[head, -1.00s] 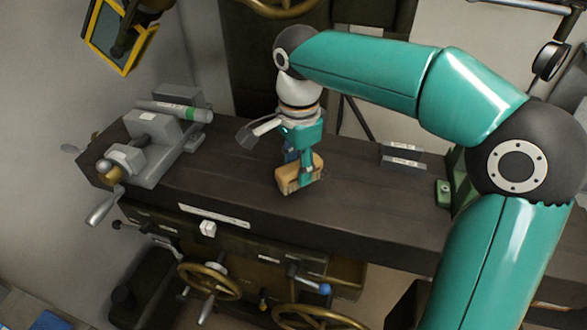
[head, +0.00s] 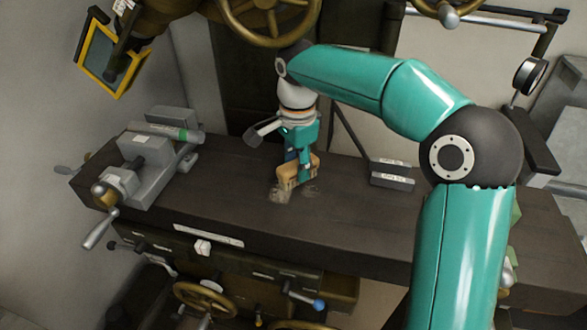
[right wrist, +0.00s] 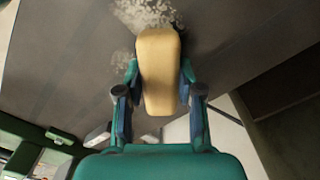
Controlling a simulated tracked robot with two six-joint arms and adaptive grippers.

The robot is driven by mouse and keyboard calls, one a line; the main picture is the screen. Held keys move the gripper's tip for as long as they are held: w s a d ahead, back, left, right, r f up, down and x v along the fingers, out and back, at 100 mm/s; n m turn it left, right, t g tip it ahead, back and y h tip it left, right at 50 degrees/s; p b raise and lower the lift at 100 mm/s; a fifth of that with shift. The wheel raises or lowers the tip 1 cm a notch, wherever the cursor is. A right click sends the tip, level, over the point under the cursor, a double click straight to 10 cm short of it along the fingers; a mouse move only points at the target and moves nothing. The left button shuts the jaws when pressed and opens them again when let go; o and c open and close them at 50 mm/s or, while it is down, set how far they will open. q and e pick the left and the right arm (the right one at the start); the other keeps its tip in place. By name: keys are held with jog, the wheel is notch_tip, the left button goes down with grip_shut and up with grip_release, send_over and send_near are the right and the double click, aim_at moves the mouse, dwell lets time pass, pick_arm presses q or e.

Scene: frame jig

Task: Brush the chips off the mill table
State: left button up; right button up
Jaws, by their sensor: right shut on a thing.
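The mill table (head: 350,215) is a long dark surface across the head view. A brush with a tan wooden body (head: 312,163) is in my right gripper (head: 300,157), which is shut on it. Its pale bristle end is low at the table top; whether it touches cannot be told. Pale grey chips (head: 311,191) lie in a small patch around and in front of the bristles. In the right wrist view the tan brush body (right wrist: 159,75) sits between the two fingers, with chips (right wrist: 146,14) just beyond it. My left gripper is not in view.
A grey vise (head: 140,150) with a crank handle stands at the table's left end, with a green-banded cylinder (head: 178,133) on it. Labelled grey blocks (head: 391,174) lie right of the brush. Handwheels (head: 205,298) sit below the front edge. The table front is mostly clear.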

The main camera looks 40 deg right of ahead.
aim_at(285, 176)
jog(key=shift+w+a, duration=0.5)
jog(key=shift+w, duration=0.05)
jog(key=shift+s+a+f+b, duration=0.1)
jog(key=shift+s+a+b, duration=0.65)
jog(key=shift+s+a, duration=0.15)
jog(key=shift+s+a+f, duration=0.1)
jog(key=shift+a, duration=0.15)
jog(key=shift+c, duration=0.4)
jog(key=shift+s+a, duration=0.1)
jog(key=shift+s, duration=0.05)
grip_shut()
jog(key=shift+s+a+b, duration=0.25)
jog(key=shift+a+b, duration=0.05)
jog(key=shift+b, duration=0.05)
jog(key=shift+s+a+r+b, duration=0.25)
jog(key=shift+s+a+b, duration=0.05)
jog(key=shift+s+a, duration=0.65)
jog(key=shift+a, duration=0.1)
jog(key=shift+s+a+f+b, duration=0.1)
jog(key=shift+s+a+b, duration=0.5)
jog(key=shift+s+a, duration=0.65)
jog(key=shift+w+a, duration=0.1)
jog(key=shift+w, duration=0.05)
